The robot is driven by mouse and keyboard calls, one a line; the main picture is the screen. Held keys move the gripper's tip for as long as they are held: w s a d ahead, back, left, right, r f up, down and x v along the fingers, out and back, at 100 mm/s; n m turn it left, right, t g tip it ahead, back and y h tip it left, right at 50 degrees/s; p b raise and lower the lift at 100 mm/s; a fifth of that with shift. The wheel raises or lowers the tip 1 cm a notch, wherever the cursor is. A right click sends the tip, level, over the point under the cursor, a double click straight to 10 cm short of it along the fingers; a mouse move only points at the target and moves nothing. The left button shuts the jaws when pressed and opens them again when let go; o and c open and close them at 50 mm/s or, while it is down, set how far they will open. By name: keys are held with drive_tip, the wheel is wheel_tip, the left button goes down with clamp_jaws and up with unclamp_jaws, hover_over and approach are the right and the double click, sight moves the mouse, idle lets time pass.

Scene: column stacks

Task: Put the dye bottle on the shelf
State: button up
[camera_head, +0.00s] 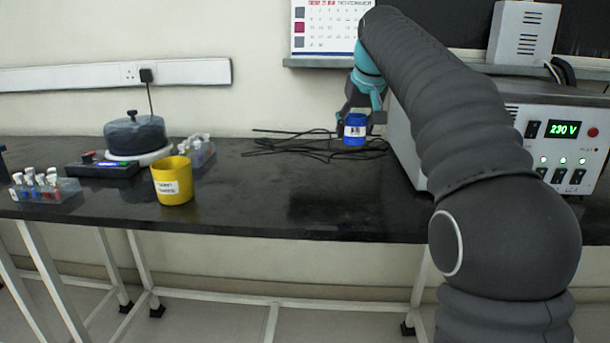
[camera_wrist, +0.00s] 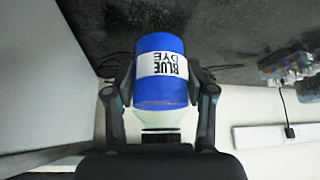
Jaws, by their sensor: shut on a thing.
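The dye bottle (camera_head: 355,130) is blue with a white label, at the back of the black bench. In the wrist view the dye bottle (camera_wrist: 160,85) fills the middle, its label reading "BLUE DYE". My gripper (camera_head: 358,112) is shut on it from above, and one finger shows on each side of the bottle in the wrist view (camera_wrist: 160,92). Whether the bottle's base touches the bench is hard to tell. The shelf (camera_head: 320,62) is a grey ledge on the wall above, below the calendar; my arm hides part of it.
Black cables (camera_head: 290,146) lie around the bottle. A power unit reading 230 V (camera_head: 560,130) stands to the right. A yellow cup (camera_head: 172,182), a tube rack (camera_head: 45,188) and a dark lidded device (camera_head: 135,135) stand left. The bench's front middle is clear.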

drive_tip(key=w+a+f, duration=0.1)
drive_tip(key=a+f, duration=0.1)
drive_tip(key=a, duration=0.1)
drive_tip(key=w+a+f, duration=0.1)
drive_tip(key=a+f, duration=0.1)
drive_tip(key=a, duration=0.2)
drive_tip(key=w+a+f+b, duration=0.1)
drive_tip(key=a+f, duration=0.1)
drive_tip(key=a, duration=0.2)
drive_tip(key=shift+w+f, duration=0.25)
drive_tip(key=shift+f, duration=0.15)
drive_tip(key=shift+a+f, duration=0.1)
drive_tip(key=shift+f+b, duration=0.55)
drive_tip(key=shift+f, duration=1.45)
drive_tip(key=o, duration=1.3)
drive_tip(key=shift+f, duration=0.1)
drive_tip(key=shift+p+v, duration=0.8)
drive_tip(key=shift+v, duration=5.3)
